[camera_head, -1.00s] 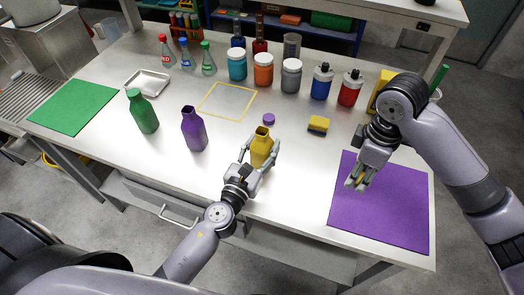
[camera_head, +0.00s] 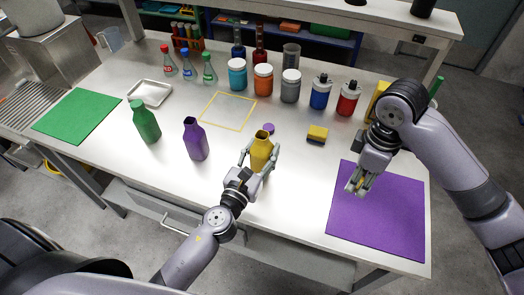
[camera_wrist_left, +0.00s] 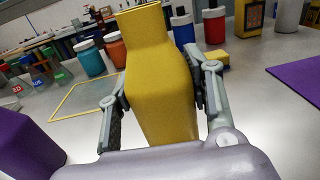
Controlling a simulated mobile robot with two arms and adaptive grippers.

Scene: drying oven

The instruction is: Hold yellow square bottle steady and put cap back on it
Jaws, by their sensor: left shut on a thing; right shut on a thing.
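The yellow square bottle (camera_head: 261,152) has an open mouth with no cap on it. My left gripper (camera_head: 260,163) is shut around its body, one finger on each side. The left wrist view shows the bottle (camera_wrist_left: 157,80) upright between the fingers; its base is hidden, so I cannot tell whether it touches the table. My right gripper (camera_head: 357,187) is above the purple mat, shut on a small yellowish thing that looks like a cap, mostly hidden by the fingers. A purple cap (camera_head: 269,127) lies on the table just behind the bottle.
An uncapped purple bottle (camera_head: 195,140) and a green bottle (camera_head: 146,122) stand to the left. A yellow sponge (camera_head: 317,133) lies to the right, with the purple mat (camera_head: 390,222) beyond it. Several jars, including an orange one (camera_head: 263,80), line the back.

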